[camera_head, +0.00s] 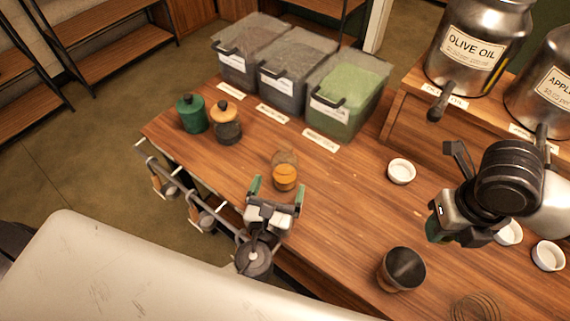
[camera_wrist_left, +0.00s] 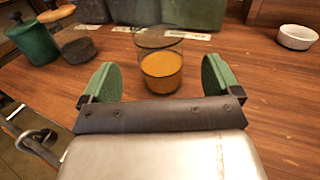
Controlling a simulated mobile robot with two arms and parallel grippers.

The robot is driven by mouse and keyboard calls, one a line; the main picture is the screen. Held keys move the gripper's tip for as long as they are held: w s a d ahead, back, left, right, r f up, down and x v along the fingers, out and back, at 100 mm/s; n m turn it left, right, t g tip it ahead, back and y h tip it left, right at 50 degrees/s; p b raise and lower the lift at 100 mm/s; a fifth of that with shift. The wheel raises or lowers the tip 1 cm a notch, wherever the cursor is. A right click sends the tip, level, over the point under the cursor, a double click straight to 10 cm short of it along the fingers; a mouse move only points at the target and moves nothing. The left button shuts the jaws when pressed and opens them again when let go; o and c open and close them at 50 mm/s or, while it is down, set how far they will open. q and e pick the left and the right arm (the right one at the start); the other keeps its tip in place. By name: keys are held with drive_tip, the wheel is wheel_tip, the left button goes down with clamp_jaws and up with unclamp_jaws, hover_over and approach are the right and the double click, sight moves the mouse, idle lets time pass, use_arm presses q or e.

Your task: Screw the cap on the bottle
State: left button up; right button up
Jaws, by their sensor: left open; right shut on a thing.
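The bottle is a clear glass jar (camera_head: 285,171) with orange-brown contents, upright on the wooden counter. It also shows in the left wrist view (camera_wrist_left: 160,68), with no cap visible on top. My left gripper (camera_head: 278,187) is open, its green pads on either side of the line to the jar. The jar stands just beyond the fingertips, not clasped. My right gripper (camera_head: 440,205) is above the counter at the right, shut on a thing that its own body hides. I cannot make out the cap in either view.
A green canister (camera_head: 191,114) and a wooden-lidded dark jar (camera_head: 226,125) stand at the left. Lidded bins (camera_head: 340,104) line the back. A white dish (camera_head: 401,172), a dark-topped jar (camera_head: 403,268) and metal drums (camera_head: 474,50) are at the right. The counter around the glass jar is clear.

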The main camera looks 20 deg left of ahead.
sight(282, 178)
use_arm(q)
drive_tip(key=shift+w, duration=0.4)
use_arm(e)
drive_tip(key=shift+r, duration=0.1)
use_arm(q)
drive_tip(key=w+p, duration=0.1)
drive_tip(key=w, duration=0.3)
drive_tip(key=shift+w+a+r, duration=0.1)
drive_tip(key=shift+w, duration=0.2)
use_arm(e)
drive_tip(key=shift+r, duration=0.65)
use_arm(q)
drive_tip(key=shift+w, duration=0.35)
drive_tip(key=shift+s, duration=0.1)
